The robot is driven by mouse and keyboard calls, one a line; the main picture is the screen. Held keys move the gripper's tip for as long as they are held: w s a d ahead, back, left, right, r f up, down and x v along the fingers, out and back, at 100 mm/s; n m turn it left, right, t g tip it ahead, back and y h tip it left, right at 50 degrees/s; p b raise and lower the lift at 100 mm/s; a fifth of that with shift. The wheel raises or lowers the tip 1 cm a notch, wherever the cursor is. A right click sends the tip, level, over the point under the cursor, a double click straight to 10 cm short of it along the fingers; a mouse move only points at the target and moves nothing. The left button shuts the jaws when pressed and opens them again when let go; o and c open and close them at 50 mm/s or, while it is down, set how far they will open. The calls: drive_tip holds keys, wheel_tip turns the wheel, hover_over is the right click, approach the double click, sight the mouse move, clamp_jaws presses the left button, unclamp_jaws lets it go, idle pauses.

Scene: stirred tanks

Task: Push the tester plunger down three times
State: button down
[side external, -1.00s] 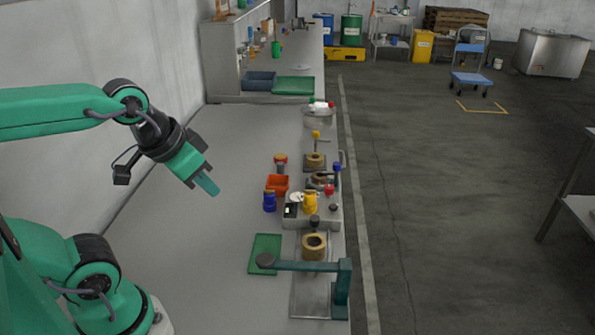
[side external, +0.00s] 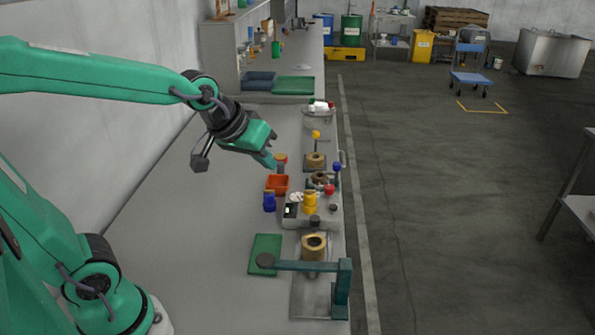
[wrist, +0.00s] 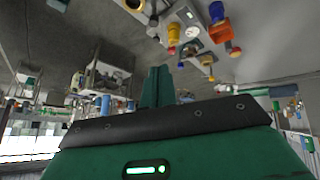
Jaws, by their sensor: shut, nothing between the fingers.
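My gripper (side external: 268,162) is shut and empty, high over the bench beside an orange tray. Its closed green fingers (wrist: 158,86) point up the middle of the wrist view. A grey device box (side external: 299,222) with a small display stands on the bench to the right of and nearer than my gripper. A yellow upright part (side external: 310,202) stands on the box; it also shows in the wrist view (wrist: 173,35). A teal lever frame (side external: 343,290) with a long arm and dark round end stands nearest the camera. I cannot tell which part is the tester plunger. My gripper appears clear of these things.
An orange tray (side external: 277,184) and a blue jar (side external: 269,202) stand left of the box. A green mat (side external: 266,245) lies in front. Blue and green trays (side external: 294,86) lie farther back. The bench's left side is mostly clear.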

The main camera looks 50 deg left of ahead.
drive_tip(key=w+f+n, duration=0.2)
drive_tip(key=w, duration=0.6)
drive_tip(key=n+t, duration=0.2)
drive_tip(key=n, duration=0.1)
hover_over(333, 207)
wheel_tip(333, 207, down, 6)
drive_tip(key=shift+s+f, duration=0.15)
drive_tip(key=shift+s, duration=0.15)
drive_tip(key=shift+a, duration=0.15)
drive_tip(key=shift+f, duration=0.1)
drive_tip(key=shift+f, duration=4.35)
